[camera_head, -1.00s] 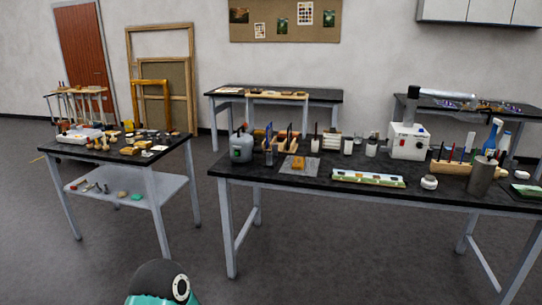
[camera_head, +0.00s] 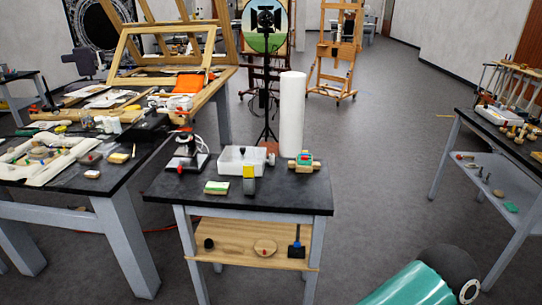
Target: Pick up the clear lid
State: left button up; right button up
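I cannot make out a clear lid for certain in the head view. A white open box (camera_head: 232,164) stands on the small black-topped cart (camera_head: 290,198) in the middle; it is too small to tell whether anything clear is on or near it. Neither of my grippers is in view. Only a teal and black part of my own body shows at the bottom right.
A cluttered worktable (camera_head: 78,178) stands at the left. The cart also holds a microscope (camera_head: 186,152), a green-and-white block (camera_head: 217,187) and a tall white roll (camera_head: 291,115). A dark-topped table (camera_head: 480,118) is at the right. Open floor lies between cart and right table.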

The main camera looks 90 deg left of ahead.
aim_at(236, 154)
jog(key=z, duration=1.2)
jog(key=i, duration=0.1)
jog(key=u, duration=2.7)
jog(key=i, duration=0.3)
jog(key=u, duration=2.05)
jog(key=k, duration=0.55)
jog(key=u, duration=0.45)
jog(key=i, duration=1.7)
jog(key=z, duration=0.45)
